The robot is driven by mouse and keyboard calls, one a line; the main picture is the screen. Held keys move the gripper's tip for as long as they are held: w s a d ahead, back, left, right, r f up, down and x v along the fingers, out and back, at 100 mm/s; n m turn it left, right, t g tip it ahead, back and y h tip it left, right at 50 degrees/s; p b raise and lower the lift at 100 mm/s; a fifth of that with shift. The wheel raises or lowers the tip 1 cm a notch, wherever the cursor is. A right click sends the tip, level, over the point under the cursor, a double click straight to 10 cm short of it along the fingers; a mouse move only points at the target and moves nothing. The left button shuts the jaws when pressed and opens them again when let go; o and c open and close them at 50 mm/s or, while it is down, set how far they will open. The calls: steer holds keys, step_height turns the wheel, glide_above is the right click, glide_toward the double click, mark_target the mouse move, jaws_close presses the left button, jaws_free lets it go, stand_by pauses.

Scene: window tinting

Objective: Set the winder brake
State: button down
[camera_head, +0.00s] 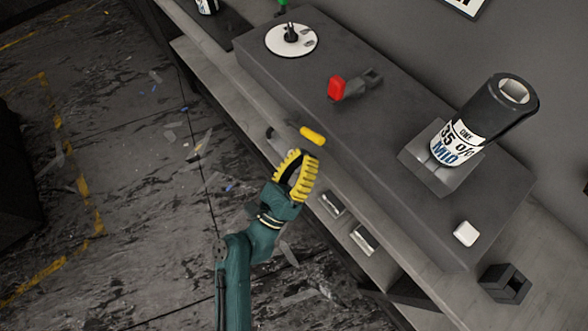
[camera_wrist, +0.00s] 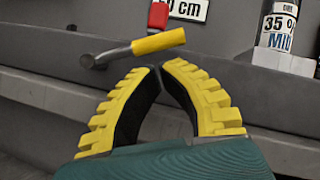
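A red-tipped lever (camera_head: 338,88) stands on the top of the grey bench unit; its red end (camera_wrist: 158,16) shows at the top of the wrist view. A crank with a yellow handle (camera_head: 312,135) sticks out from the unit's front side; in the wrist view the handle (camera_wrist: 158,41) lies just beyond my fingertips, with its grey arm at the left. Which part is the brake is not labelled. My gripper (camera_head: 299,155) has yellow ribbed fingers. In the wrist view its tips (camera_wrist: 157,67) meet or nearly meet, with nothing between them. Contact with the handle cannot be told.
A black film roll (camera_head: 497,108) labelled 35 % stands tilted in a holder at the right. A white disc (camera_head: 291,40) lies on the unit's far end. A white block (camera_head: 466,233) sits at the near end.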

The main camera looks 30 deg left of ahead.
mark_target(304, 131)
steer(key=shift+x, duration=0.95)
steer(key=shift+r, duration=0.1)
steer(key=shift+r+n+y+p, duration=0.15)
steer(key=shift+n+y+p, duration=0.3)
steer(key=shift+p, duration=0.2)
steer(key=shift+r+n+g+y+p, duration=0.3)
steer(key=shift+r+n+y+p, duration=0.25)
steer(key=shift+n+p, duration=0.6)
